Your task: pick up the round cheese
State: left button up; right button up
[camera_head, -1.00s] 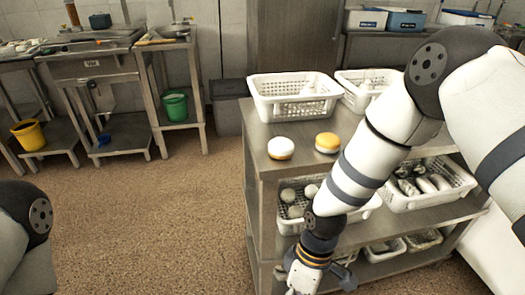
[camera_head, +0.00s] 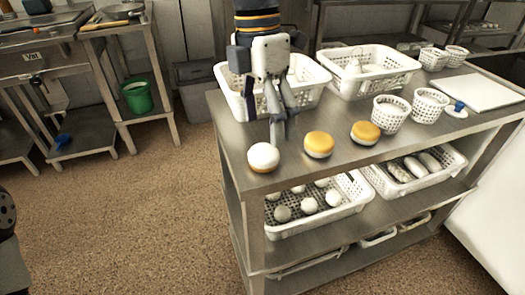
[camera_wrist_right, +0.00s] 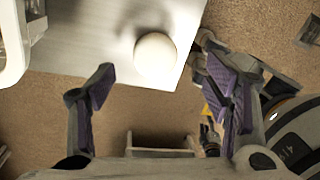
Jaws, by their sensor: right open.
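A round white-topped piece (camera_head: 263,157) with a brownish lower edge, apparently the round cheese, sits at the front left corner of the steel table top (camera_head: 345,170). Two orange-topped round pieces (camera_head: 319,144) (camera_head: 365,132) lie to its right. My right gripper (camera_head: 284,135) points down just behind the white piece, open and empty. In the right wrist view the white piece (camera_wrist_right: 155,60) shows near the table edge, between and slightly beyond the open fingers (camera_wrist_right: 158,78). I see no contact. My left gripper is out of view.
Two large white perforated baskets (camera_head: 232,99) (camera_head: 340,84) stand behind the gripper. Small white baskets (camera_head: 389,115) (camera_head: 430,106) and a white board (camera_head: 485,92) are to the right. Filled baskets (camera_head: 290,232) sit on the shelf below. Open floor lies left.

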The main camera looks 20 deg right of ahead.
aim_at(263, 151)
jog(key=f, duration=0.6)
jog(key=shift+s+a+f, duration=0.25)
jog(key=shift+a+f, duration=0.05)
jog(key=c, duration=1.3)
